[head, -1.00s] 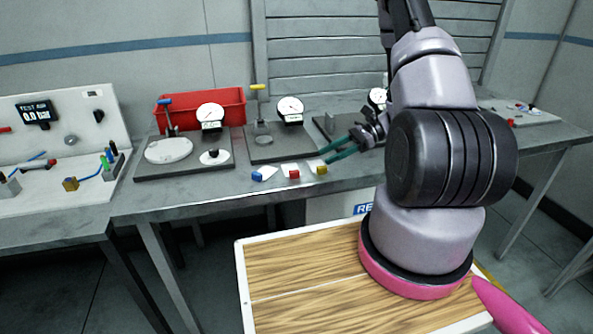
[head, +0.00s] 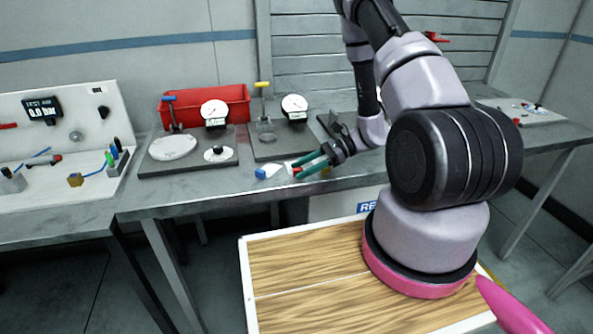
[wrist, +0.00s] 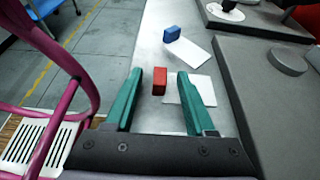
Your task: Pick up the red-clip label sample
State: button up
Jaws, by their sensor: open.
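The red-clip label sample shows in the wrist view as a red block (wrist: 159,80) with a white label (wrist: 196,89) beside it, on the grey bench top. My gripper (wrist: 156,82) is open, with its two green fingers on either side of the red clip in that view; I cannot tell how high above the bench they are. In the head view the fingers of my gripper (head: 296,169) reach the red clip (head: 297,172) and partly hide it. The blue-clip label sample (wrist: 172,34) lies just beyond; its blue clip also shows in the head view (head: 261,173).
Gauge stands on dark plates (head: 187,160) and a red bin (head: 206,106) stand behind the samples. The bench's front edge (head: 210,203) runs close to them. In the wrist view the floor (wrist: 90,70) drops away at left.

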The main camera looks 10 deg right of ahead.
grip_shut()
